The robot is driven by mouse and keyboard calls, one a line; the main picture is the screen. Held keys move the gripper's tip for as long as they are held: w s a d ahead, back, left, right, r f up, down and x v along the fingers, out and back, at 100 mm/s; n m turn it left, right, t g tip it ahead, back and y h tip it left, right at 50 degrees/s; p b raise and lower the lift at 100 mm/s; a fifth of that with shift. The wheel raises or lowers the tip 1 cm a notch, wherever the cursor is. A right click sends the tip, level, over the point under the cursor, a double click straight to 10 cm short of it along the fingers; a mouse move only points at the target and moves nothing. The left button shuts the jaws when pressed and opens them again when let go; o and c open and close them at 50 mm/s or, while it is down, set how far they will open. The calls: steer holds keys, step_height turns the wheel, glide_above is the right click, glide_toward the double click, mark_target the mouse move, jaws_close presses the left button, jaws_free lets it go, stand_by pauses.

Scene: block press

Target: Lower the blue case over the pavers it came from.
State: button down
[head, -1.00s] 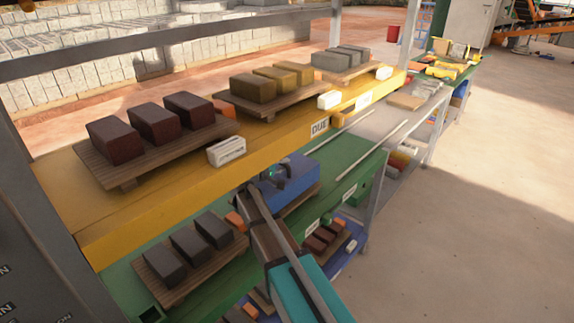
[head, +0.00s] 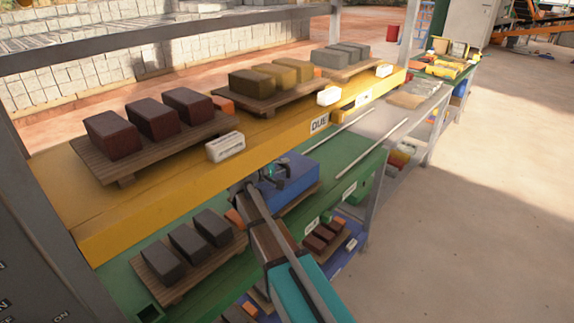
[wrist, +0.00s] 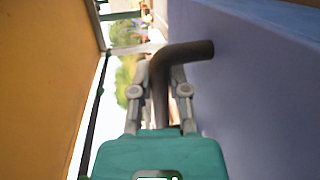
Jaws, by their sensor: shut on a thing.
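The blue case (head: 294,182) is over the green shelf (head: 352,153), just below the yellow shelf's front edge. My gripper (head: 268,174) is at the case's near left side, partly hidden by my own arm. In the wrist view my gripper (wrist: 160,76) is shut on the case's dark bent handle (wrist: 190,50). The case's blue wall (wrist: 245,100) fills the right of that view. A wooden board (head: 302,202) shows below the case's right side. Any pavers under the case are hidden, and I cannot tell how large the gap is.
The yellow shelf (head: 62,212) runs close beside and above the case, with brown, yellow and grey pavers on boards. Dark pavers (head: 190,243) on a board and an orange block (head: 233,217) stand to the left on the green shelf. Its right part is mostly clear.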

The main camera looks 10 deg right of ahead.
steer(key=shift+f+b, duration=0.35)
stand_by(0.4)
steer(key=c, duration=0.5)
jaws_free()
steer(key=shift+c, duration=0.2)
steer(key=shift+s, duration=0.15)
